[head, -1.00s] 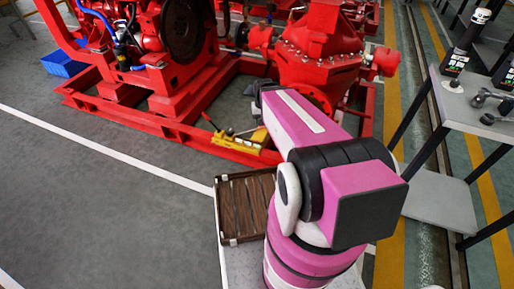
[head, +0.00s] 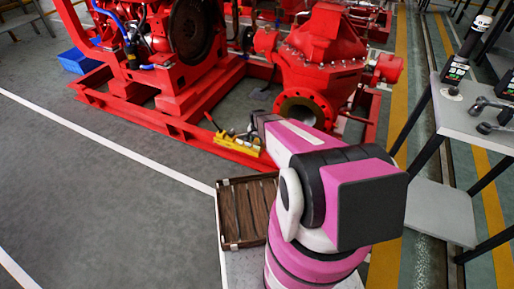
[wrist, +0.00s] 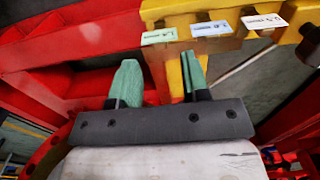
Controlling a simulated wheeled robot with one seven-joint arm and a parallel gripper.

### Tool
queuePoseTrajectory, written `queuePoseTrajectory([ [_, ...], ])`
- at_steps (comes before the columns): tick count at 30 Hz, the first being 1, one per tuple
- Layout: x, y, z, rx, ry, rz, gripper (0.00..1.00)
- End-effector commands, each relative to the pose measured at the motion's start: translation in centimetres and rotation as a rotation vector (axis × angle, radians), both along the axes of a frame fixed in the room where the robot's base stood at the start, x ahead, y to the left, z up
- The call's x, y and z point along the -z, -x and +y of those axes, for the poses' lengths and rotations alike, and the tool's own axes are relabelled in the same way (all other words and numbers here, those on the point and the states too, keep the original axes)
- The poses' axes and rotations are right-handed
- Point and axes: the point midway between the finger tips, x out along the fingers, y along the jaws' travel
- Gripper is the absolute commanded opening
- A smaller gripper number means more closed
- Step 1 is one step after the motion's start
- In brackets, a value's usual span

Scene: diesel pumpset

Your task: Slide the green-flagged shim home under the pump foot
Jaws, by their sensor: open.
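In the wrist view my gripper (wrist: 160,80) is open, with its two green fingers apart and nothing between them. Just beyond the fingertips, a pale green tag (wrist: 159,36) marks the green-flagged shim; its plate is hard to make out. A blue tag (wrist: 212,29) and a white tag (wrist: 265,21) sit to its right in the same row, by a yellow holder (wrist: 183,21). In the head view the yellow piece (head: 246,145) lies at the red base frame's near edge, below the red pump (head: 320,58).
The red base frame (head: 150,122) borders the work area, with the engine (head: 180,45) at left. A slatted wooden tray (head: 246,211) is beside my arm. A grey table (head: 480,115) with tools stands at right. The floor at left is open.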

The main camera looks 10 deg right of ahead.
Motion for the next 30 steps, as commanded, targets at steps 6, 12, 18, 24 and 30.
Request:
queuePoseTrajectory([
  [6,3.9,-0.1,0.0,-0.001,0.000,0.001,0.43],
  [12,5.7,-0.1,0.0,-0.001,0.000,0.000,0.43],
  [18,6.1,0.0,0.0,-0.001,0.000,0.000,0.43],
  [24,6.1,0.0,0.0,-0.001,0.001,-0.001,0.36],
  [30,6.1,0.0,0.0,-0.001,0.001,-0.001,0.00],
])
